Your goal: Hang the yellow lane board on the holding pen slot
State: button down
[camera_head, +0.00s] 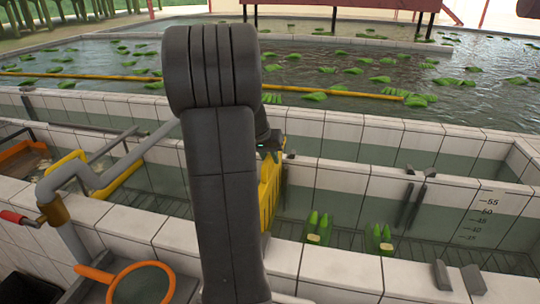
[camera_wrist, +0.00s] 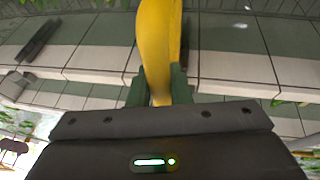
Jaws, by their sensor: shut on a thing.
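The yellow lane board (camera_head: 268,192) hangs upright in the tiled pen, partly hidden behind my arm in the head view. In the wrist view the yellow board (camera_wrist: 158,40) runs up between the fingers. My gripper (camera_wrist: 159,84) is shut on it, with one green finger on each side. In the head view my gripper (camera_head: 270,146) shows only partly at the board's top. Pairs of dark slot brackets stand on the pen walls, one pair on the far wall (camera_head: 408,200) and one on the near rim (camera_head: 441,276). I cannot tell which is the task's slot.
Bunches of green stems (camera_head: 314,226) stand on the grating right of the board, with more (camera_head: 382,238) further right. A grey pipe (camera_head: 70,180) and an orange-rimmed net (camera_head: 140,285) are at the left. A yellow boom (camera_head: 330,91) crosses the pond behind.

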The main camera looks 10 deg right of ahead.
aim_at(269, 169)
jog(key=shift+f+b, duration=1.8)
jog(key=shift+f, duration=0.75)
jog(key=shift+f+b, duration=0.4)
jog(key=shift+f, duration=0.05)
grip_release()
jog(key=p+v, duration=0.4)
jog(key=v, duration=0.6)
jog(key=shift+p, duration=0.35)
jog(key=shift+f, duration=0.1)
